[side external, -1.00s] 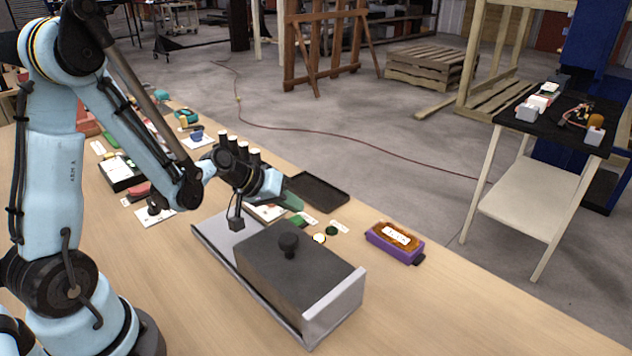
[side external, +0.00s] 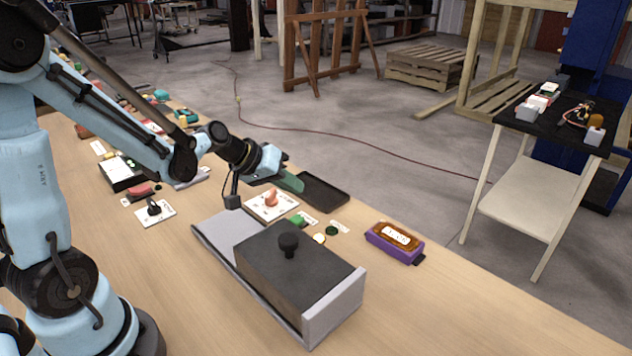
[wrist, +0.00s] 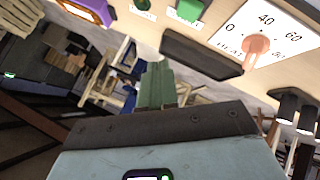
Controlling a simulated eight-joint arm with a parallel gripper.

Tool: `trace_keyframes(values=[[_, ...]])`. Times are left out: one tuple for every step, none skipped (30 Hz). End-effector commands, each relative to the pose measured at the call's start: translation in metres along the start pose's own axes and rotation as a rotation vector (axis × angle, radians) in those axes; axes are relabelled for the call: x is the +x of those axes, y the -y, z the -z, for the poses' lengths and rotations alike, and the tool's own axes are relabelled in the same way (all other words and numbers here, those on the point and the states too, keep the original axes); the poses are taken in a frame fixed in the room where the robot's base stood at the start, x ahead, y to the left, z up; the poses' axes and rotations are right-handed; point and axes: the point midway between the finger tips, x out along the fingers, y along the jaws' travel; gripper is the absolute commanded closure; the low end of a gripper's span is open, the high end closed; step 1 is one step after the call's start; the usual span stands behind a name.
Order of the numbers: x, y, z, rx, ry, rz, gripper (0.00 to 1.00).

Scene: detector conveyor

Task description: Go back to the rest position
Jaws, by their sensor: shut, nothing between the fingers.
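My gripper (side external: 291,182), with green fingers, is at the middle of the side view, above the far part of the wooden table. It is just beyond the white heat dial plate (side external: 262,207) and beside the black tray (side external: 335,197). In the wrist view my gripper (wrist: 157,82) points away from the table top, its green fingers together and empty. The dial plate, with numbers and an orange knob, shows at top right of the wrist view (wrist: 290,22).
A grey sliding track (side external: 215,236) carrying a dark box with a knob (side external: 300,275) fills the near table. A purple box (side external: 400,252) sits to its right. Several switches and small parts line the left of the table. A side stand (side external: 525,205) is at right.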

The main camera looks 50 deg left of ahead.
Motion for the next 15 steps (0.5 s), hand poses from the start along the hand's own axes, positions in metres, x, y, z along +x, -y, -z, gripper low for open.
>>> trace_keyframes(values=[[0.0, 0.0, 0.0, 0.0, 0.0, 0.0, 1.0], [0.0, 0.0, 0.0, 0.0, 0.0, 0.0, 1.0], [0.0, 0.0, 0.0, 0.0, 0.0, 0.0, 1.0], [0.0, 0.0, 0.0, 0.0, 0.0, 0.0, 1.0], [0.0, 0.0, 0.0, 0.0, 0.0, 0.0, 1.0], [0.0, 0.0, 0.0, 0.0, 0.0, 0.0, 1.0], [0.0, 0.0, 0.0, 0.0, 0.0, 0.0, 1.0], [0.0, 0.0, 0.0, 0.0, 0.0, 0.0, 1.0], [0.0, 0.0, 0.0, 0.0, 0.0, 0.0, 1.0], [0.0, 0.0, 0.0, 0.001, 0.0, 0.0, 1.0], [-0.001, -0.001, -0.001, 0.003, 0.001, 0.001, 1.0], [-0.002, -0.002, -0.002, 0.009, 0.003, 0.004, 1.0], [-0.004, -0.004, -0.003, 0.016, 0.006, 0.007, 1.0], [-0.005, -0.006, -0.004, 0.025, 0.009, 0.012, 1.0], [-0.009, -0.01, -0.006, 0.04, 0.015, 0.02, 1.0]])
